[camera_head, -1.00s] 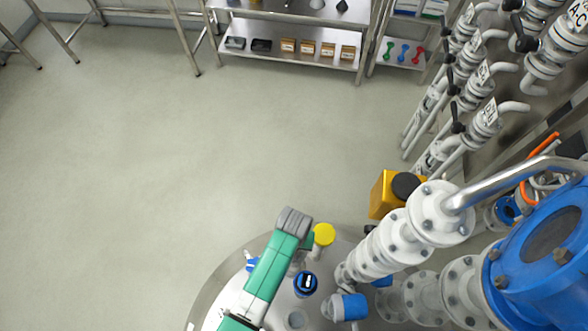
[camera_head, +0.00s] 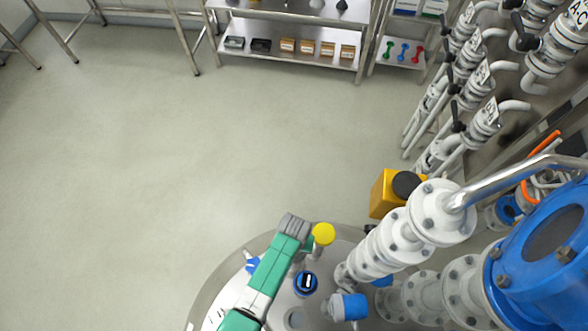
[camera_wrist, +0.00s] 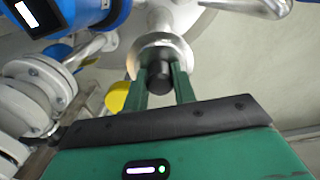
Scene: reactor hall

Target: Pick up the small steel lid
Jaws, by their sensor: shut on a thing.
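The small steel lid (camera_wrist: 172,44) shows in the wrist view as a shiny round disc with a black knob (camera_wrist: 159,79) in its middle. My gripper (camera_wrist: 162,76) has its two green fingers closed on either side of the knob. I cannot tell whether the lid touches the surface beneath it. In the head view my green arm hides the gripper and the lid.
A round steel vessel top (camera_head: 222,284) lies under my arm. On it stand a yellow cap (camera_head: 324,233), a blue round device (camera_head: 306,283) and a light round port (camera_head: 294,318). White flanged pipes (camera_head: 392,238) and a yellow box (camera_head: 388,192) crowd the right. The floor is clear.

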